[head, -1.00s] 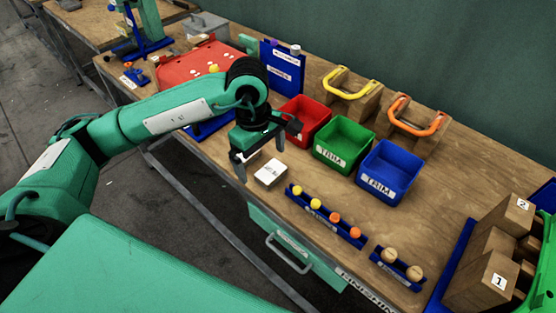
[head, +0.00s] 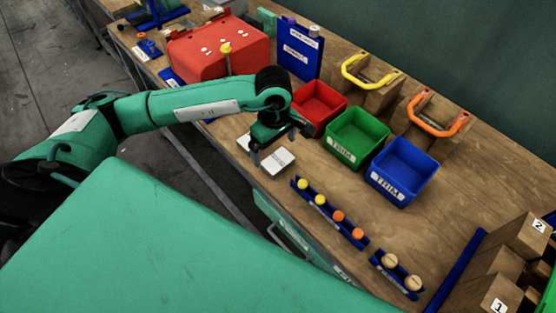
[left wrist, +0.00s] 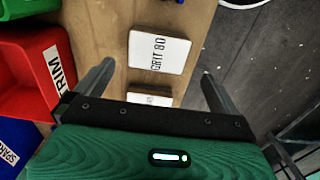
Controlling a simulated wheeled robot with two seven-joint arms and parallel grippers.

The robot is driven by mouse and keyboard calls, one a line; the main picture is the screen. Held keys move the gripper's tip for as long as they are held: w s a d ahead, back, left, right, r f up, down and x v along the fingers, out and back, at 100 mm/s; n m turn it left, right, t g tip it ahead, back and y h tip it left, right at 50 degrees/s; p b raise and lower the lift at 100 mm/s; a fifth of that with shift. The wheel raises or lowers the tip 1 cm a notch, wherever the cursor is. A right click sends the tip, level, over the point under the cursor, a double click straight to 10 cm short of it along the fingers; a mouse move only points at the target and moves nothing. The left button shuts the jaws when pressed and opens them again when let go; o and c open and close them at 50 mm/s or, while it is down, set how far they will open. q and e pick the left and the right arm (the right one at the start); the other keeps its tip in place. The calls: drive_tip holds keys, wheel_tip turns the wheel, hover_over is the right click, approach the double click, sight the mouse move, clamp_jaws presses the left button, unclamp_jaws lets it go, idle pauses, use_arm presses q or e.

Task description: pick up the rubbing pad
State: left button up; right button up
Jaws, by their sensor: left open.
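The rubbing pad (head: 279,161) looks like a white block lying flat on the wooden bench near its front edge. In the left wrist view its white face (left wrist: 159,52) carries dark lettering that reads like "GRIT 80". My left gripper (head: 274,146) is open and hangs over the pad, partly covering it in the head view. In the left wrist view the two fingers stand apart on either side, with the pad ahead between them, not held. A second white piece (left wrist: 149,99) lies nearer the palm, partly hidden by it. My right gripper is not in view.
Red (head: 318,103), green (head: 341,153) and blue (head: 385,187) bins stand behind and right of the pad. A blue rack (head: 329,213) with yellow and orange knobs lies to the right. A red case (head: 195,62) stands left. The bench front edge is close.

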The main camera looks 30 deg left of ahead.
sight(275, 157)
use_arm(q)
drive_tip(key=f, duration=0.1)
drive_tip(key=f+p, duration=0.1)
drive_tip(key=f, duration=0.1)
drive_tip(key=f+p, duration=0.1)
drive_tip(key=shift+w+a+f, duration=0.1)
drive_tip(key=shift+w+f, duration=0.05)
drive_tip(key=shift+w, duration=0.1)
drive_tip(key=shift+f, duration=0.2)
drive_tip(key=c, duration=1)
drive_tip(key=shift+r, duration=0.45)
wheel_tip(275, 157, up, 19)
drive_tip(key=b, duration=0.4)
